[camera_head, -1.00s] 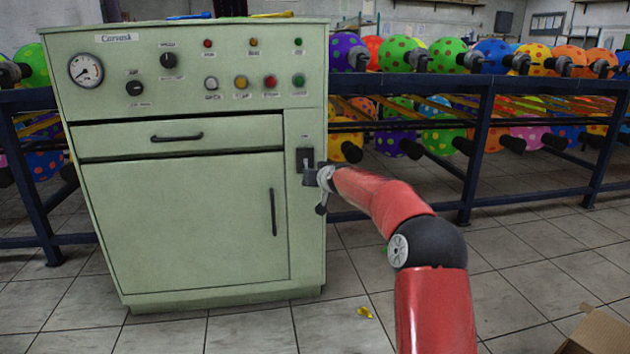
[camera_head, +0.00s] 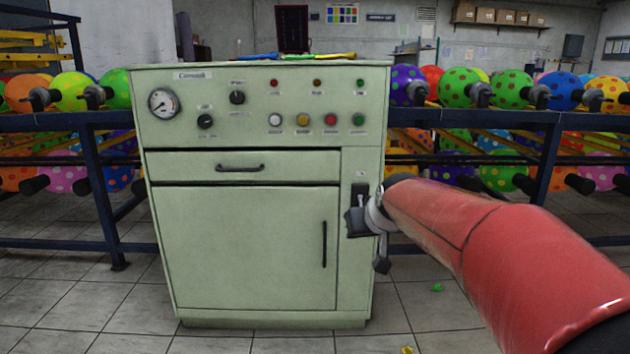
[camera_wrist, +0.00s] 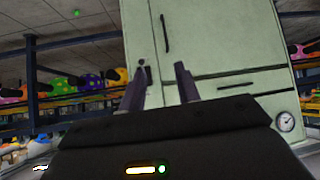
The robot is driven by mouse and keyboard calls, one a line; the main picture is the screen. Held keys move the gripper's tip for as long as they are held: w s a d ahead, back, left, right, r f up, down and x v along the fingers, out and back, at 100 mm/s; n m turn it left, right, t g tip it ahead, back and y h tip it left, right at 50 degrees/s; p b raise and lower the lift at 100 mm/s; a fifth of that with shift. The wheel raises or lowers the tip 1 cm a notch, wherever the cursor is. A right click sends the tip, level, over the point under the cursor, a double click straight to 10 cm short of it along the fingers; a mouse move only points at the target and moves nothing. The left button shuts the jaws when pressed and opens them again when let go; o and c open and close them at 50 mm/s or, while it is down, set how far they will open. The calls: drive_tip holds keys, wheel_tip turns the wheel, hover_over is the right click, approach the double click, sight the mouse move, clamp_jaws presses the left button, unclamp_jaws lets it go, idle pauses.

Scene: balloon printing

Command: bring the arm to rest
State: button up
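The pale green machine cabinet (camera_head: 258,240) stands upright, with its drawer and door closed. A black switch (camera_head: 360,190) sits on the narrow panel to the right of the door. My red arm reaches in from the lower right. My gripper (camera_head: 354,220) is in front of this panel, just below the switch, and hides part of it. In the wrist view, the gripper's two dark fingers (camera_wrist: 160,82) stand apart with nothing between them. The switch panel shows beyond them, turned over, and I see a clear gap between the fingers and the cabinet front.
Dark blue racks (camera_head: 480,117) with dotted balloons stand behind the cabinet on both sides. Small scraps lie on the tiled floor, one green (camera_head: 437,287) and one yellow (camera_head: 407,350). The floor in front of the cabinet is otherwise clear.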

drive_tip(key=s+d+f+m+g+p, duration=0.1)
drive_tip(key=s+d+f+p, duration=0.1)
drive_tip(key=s, duration=1.3)
drive_tip(key=s+d+f+m+g+h+p, duration=0.1)
drive_tip(key=s+d+g+p, duration=0.1)
drive_tip(key=s, duration=1.4)
drive_tip(key=shift+s+d+f+g+p, duration=0.3)
drive_tip(key=shift+d+f+p, duration=0.1)
drive_tip(key=shift+p, duration=0.15)
